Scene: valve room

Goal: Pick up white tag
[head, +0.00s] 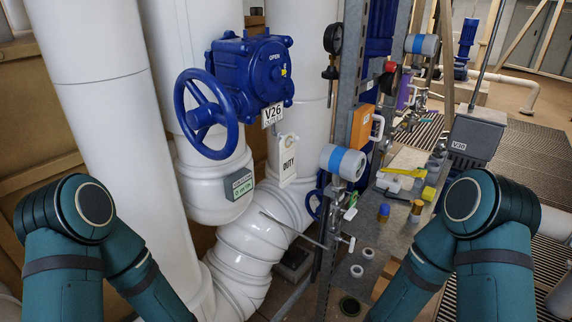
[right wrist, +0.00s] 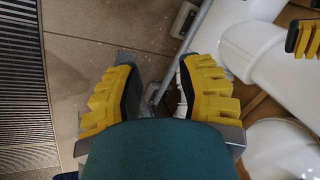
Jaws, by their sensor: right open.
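A white tag (head: 288,160) marked DUTY hangs upright below the blue valve actuator (head: 262,72), in front of the white pipes in the head view. A small V26 label (head: 272,115) sits just above it. Both my arms show in the head view, but their grippers are out of its frame. In the right wrist view my right gripper (right wrist: 157,85) is open, with nothing between its yellow-padded fingers, well away from the tag. A yellow-padded piece, apparently of my left gripper (right wrist: 305,38), is cut off at that view's right edge; its opening cannot be told.
A blue handwheel (head: 206,114) stands left of the tag. A metal post (head: 340,130) with gauges rises to its right. A bench (head: 375,240) at right carries several caps, fittings and yellow items. White pipes (right wrist: 290,150) lie right of my right gripper.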

